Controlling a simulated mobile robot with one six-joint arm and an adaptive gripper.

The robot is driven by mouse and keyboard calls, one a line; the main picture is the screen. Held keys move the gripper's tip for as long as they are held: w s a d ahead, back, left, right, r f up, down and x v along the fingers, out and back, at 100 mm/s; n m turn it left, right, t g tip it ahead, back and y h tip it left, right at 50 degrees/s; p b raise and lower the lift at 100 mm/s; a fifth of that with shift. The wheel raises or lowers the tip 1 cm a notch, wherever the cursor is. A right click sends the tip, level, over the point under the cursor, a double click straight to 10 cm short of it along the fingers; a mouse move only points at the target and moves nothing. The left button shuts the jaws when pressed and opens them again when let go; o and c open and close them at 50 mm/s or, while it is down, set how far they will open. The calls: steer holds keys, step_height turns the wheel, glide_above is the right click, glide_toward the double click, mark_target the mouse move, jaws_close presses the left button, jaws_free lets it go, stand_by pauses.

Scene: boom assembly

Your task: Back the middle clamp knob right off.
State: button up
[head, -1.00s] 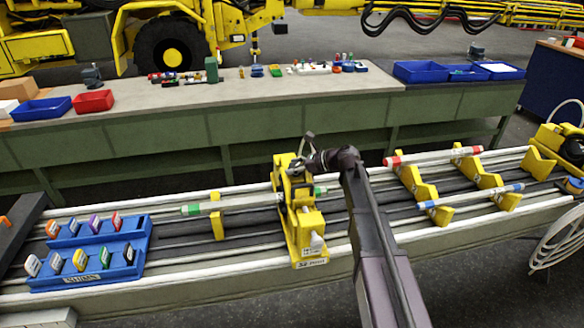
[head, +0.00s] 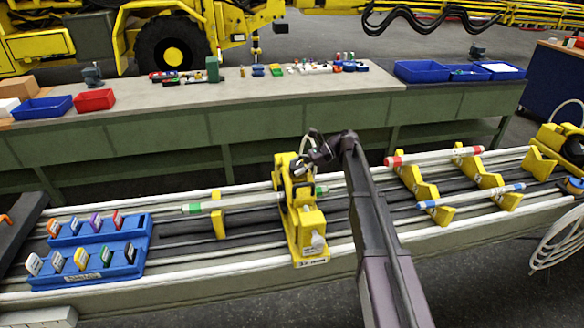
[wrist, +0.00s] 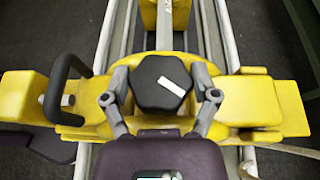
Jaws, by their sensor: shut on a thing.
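The middle clamp (head: 303,215) is a yellow block standing across the rails near the centre of the head view. Its knob (wrist: 158,84) is a dark hexagonal cap with a white mark, seen from above in the wrist view. My gripper (wrist: 161,98) has one finger on each side of the knob and is shut on it. The white mark points to the right and slightly down. In the head view my gripper (head: 302,170) is at the clamp's top, and the knob is hard to make out there. A green-banded rod (head: 200,207) runs through the clamp.
A black handle (wrist: 62,92) stands on the clamp left of the knob. A blue rack (head: 100,262) with coloured tags sits at the left of the rails. Red-banded (head: 430,157) and blue-banded (head: 470,196) rods rest on yellow supports at right.

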steer(key=shift+s+n+g+h, duration=0.2)
steer(key=shift+n+g+h, duration=0.5)
steer(key=shift+n+g, duration=0.65)
steer(key=shift+d, duration=0.1)
steer(key=o, duration=0.8)
steer(key=shift+o, duration=1)
steer(key=shift+s+r, duration=0.15)
